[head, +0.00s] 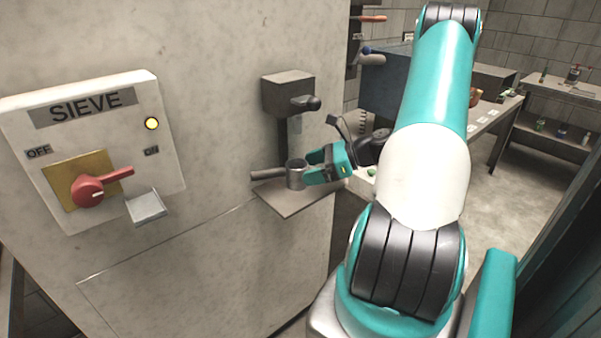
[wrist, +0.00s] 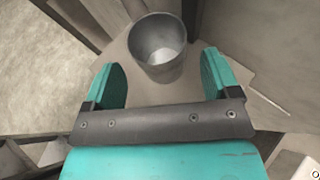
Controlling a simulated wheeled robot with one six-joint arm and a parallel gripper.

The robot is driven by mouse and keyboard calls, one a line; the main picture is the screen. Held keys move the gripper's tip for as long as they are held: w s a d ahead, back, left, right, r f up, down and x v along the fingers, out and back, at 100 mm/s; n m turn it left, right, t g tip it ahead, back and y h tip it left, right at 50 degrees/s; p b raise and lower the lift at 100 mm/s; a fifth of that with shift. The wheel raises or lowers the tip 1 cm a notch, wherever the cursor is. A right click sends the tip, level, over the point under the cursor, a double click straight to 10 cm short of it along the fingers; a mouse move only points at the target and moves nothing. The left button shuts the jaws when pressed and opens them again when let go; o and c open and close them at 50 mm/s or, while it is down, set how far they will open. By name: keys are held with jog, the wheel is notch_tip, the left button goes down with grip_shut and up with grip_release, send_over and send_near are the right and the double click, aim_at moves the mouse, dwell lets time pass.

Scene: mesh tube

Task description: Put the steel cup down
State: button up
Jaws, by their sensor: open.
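The steel cup (head: 295,176) stands upright on a small grey shelf (head: 300,205) that juts from the big grey cabinet. My gripper (head: 311,167) is open at the cup's right side in the head view, with its fingertips close to the cup. In the wrist view the cup (wrist: 158,45) looks empty and sits just ahead of the fingertips, about midway between them. Gaps show between the cup and both fingers of the gripper (wrist: 162,66). Nothing is held.
A grey box with a dark nozzle (head: 305,103) sits on the cabinet above the shelf. A short grey bar (head: 266,174) lies left of the cup. A SIEVE panel (head: 92,150) with a red switch handle and a lit yellow lamp is at left. Benches stand at back right.

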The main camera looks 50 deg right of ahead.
jog(key=v, duration=0.8)
